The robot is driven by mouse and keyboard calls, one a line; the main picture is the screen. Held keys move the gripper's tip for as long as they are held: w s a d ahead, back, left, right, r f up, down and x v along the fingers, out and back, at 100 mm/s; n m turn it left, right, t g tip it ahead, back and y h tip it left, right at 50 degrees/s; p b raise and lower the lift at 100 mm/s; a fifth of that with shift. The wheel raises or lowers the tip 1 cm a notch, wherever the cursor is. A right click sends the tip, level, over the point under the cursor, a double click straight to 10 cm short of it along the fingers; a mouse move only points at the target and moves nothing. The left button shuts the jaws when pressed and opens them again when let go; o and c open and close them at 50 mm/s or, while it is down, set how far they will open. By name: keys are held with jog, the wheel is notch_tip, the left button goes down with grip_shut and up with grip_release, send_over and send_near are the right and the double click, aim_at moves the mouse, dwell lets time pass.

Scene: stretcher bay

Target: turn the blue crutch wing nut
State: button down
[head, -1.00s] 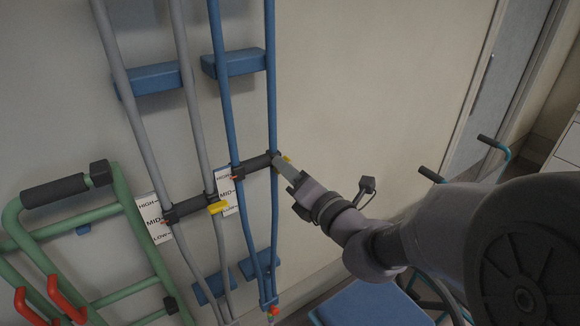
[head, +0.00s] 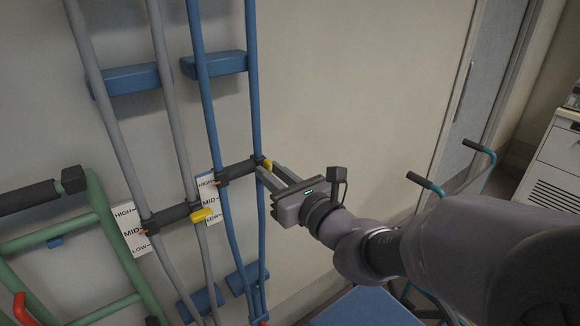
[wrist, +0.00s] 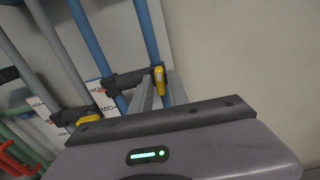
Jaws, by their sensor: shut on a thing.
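The blue crutch (head: 203,95) hangs upright against the wall with a dark hand grip (head: 238,171) across its two tubes. Its yellow wing nut (head: 267,163) sits at the right end of that grip. In the wrist view the wing nut (wrist: 158,80) stands roughly upright between my fingertips. My gripper (head: 266,170) comes in from the right and is shut on the wing nut. A card (head: 209,200) marked HIGH, MID and LOW is partly hidden behind the crutch. A small red mark at the grip's left end is near HIGH.
A grey crutch (head: 118,130) with its own yellow wing nut (head: 203,215) and card (head: 127,228) hangs just left. A green frame (head: 105,235) stands at far left. A wheelchair handle (head: 425,184) and white cabinet (head: 550,165) are at right. The wall between is bare.

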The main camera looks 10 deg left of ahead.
jog(key=shift+n, duration=0.4)
dwell(1.0)
jog(key=c, duration=1.5)
grip_release()
jog(key=shift+o, duration=0.2)
jog(key=shift+d+f, duration=0.1)
